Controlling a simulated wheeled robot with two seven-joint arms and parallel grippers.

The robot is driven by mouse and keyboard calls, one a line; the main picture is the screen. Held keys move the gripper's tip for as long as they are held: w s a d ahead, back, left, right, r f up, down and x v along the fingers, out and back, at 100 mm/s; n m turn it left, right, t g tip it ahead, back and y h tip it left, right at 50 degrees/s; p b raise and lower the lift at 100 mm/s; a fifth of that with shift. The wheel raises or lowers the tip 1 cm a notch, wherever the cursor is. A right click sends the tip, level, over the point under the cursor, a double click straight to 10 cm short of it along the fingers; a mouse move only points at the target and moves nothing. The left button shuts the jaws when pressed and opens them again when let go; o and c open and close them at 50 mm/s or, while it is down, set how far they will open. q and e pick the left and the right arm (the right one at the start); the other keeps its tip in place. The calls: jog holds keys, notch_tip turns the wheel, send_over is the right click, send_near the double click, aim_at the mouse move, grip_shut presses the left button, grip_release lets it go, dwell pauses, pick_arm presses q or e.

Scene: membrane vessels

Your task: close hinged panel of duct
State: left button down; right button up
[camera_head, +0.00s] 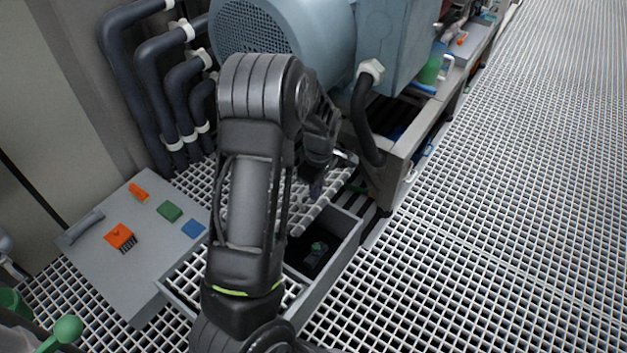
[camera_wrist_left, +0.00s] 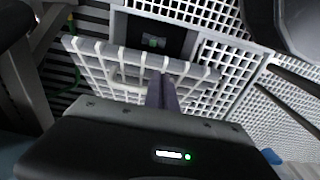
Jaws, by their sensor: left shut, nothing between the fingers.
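The duct is a grey, open-topped trough (camera_head: 345,250) in the grating floor, partly hidden behind my left arm. Its dark inside shows a small dark item with a green top (camera_head: 317,248). The hinged panel, a pale grid (camera_head: 303,215), stands tilted up at the duct's far side. In the left wrist view the panel (camera_wrist_left: 100,65) spans the middle, with the dark opening (camera_wrist_left: 153,40) beyond it. My left gripper (camera_head: 317,188) is shut and empty, its fingertips (camera_wrist_left: 161,88) close to the panel; I cannot tell whether they touch. My right gripper is not in view.
A blue-grey motor housing (camera_head: 290,30) on a metal frame stands behind the duct, with a black hose (camera_head: 362,120) hanging down. A grey board (camera_head: 130,265) with coloured blocks lies at left. Dark pipes (camera_head: 150,90) rise behind it. Open grating floor (camera_head: 500,200) lies to the right.

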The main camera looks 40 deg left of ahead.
aim_at(320, 205)
pick_arm(q)
jog(key=shift+d+f, duration=0.6)
jog(key=shift+f, duration=0.35)
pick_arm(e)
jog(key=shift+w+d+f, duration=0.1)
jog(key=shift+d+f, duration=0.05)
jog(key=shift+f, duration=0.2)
pick_arm(q)
jog(key=shift+f, duration=0.1)
